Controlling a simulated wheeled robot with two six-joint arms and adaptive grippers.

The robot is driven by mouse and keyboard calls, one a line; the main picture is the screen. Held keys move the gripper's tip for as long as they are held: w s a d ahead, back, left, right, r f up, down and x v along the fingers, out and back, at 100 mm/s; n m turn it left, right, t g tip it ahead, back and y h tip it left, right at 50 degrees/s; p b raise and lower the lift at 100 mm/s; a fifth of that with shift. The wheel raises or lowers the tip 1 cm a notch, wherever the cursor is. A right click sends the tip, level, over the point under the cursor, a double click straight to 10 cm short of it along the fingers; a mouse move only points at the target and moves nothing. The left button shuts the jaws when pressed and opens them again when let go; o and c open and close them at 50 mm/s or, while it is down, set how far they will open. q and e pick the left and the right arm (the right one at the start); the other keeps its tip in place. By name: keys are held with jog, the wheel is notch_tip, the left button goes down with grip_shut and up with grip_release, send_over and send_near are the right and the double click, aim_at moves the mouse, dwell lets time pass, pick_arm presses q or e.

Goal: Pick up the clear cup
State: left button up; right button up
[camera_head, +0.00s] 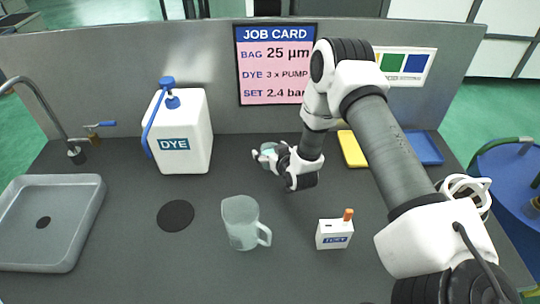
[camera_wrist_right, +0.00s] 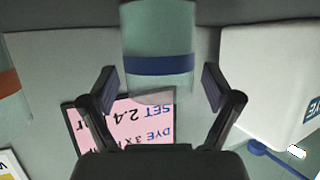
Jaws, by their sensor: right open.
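A clear, greenish cup with a dark blue band (camera_wrist_right: 160,45) stands between the fingers of my right gripper in the wrist view, which is upside down. In the head view the cup (camera_head: 267,149) is small and partly hidden by that gripper. My right gripper (camera_head: 268,162) reaches in from the right, its fingers pointing left at the cup. In the wrist view the right gripper (camera_wrist_right: 158,90) is open, with a gap showing between each finger pad and the cup. My left gripper is not in view.
A translucent mug with a handle (camera_head: 240,222) stands in front of the gripper. A white DYE jug (camera_head: 183,130) stands left, a small white box (camera_head: 334,234) right. A yellow tray (camera_head: 351,150) lies behind my arm. An orange-banded object (camera_wrist_right: 12,85) shows at the wrist view's left edge.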

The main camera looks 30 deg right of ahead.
jog(key=c, duration=1.3)
jog(key=shift+c, duration=0.2)
